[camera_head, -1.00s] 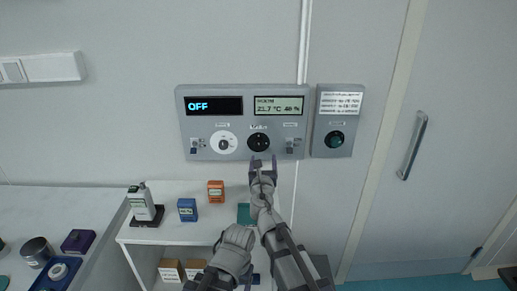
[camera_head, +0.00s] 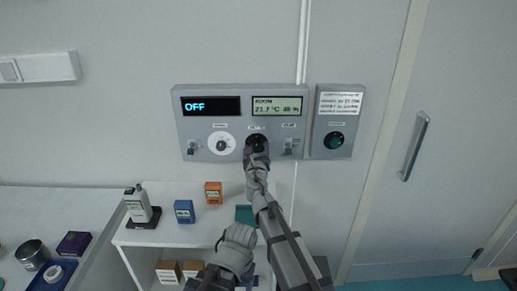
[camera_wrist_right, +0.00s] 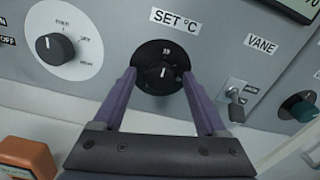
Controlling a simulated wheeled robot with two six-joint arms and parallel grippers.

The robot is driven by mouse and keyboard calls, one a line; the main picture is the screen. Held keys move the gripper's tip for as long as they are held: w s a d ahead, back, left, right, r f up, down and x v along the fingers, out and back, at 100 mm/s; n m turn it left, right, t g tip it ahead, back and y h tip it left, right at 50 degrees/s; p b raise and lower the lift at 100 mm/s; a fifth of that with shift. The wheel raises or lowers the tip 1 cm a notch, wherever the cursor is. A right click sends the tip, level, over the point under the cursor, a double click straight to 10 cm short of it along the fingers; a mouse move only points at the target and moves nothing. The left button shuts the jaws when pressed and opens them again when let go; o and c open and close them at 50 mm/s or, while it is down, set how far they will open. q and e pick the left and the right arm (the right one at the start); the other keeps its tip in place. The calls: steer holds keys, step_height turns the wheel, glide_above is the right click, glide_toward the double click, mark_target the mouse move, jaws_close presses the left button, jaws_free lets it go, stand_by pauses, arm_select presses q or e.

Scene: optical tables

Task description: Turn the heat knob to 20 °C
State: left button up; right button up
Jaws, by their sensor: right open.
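The heat knob is a black round knob under a "SET °C" label, seen in the right wrist view (camera_wrist_right: 155,82) and partly covered in the head view (camera_head: 256,140). A small number on its dial looks like 19, and its white pointer line stands nearly upright. My right gripper (camera_head: 257,154) is at the knob. In the wrist view, its two purple fingers (camera_wrist_right: 160,76) stand apart, one on each side of the knob; I cannot tell whether they touch it.
The grey wall panel (camera_head: 233,155) has a display reading OFF (camera_head: 211,106), a room display (camera_head: 278,105), a white dial (camera_head: 222,143) and a VANE switch (camera_wrist_right: 236,97). Small boxes stand on the shelf below.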

jaws_close()
stand_by(0.7)
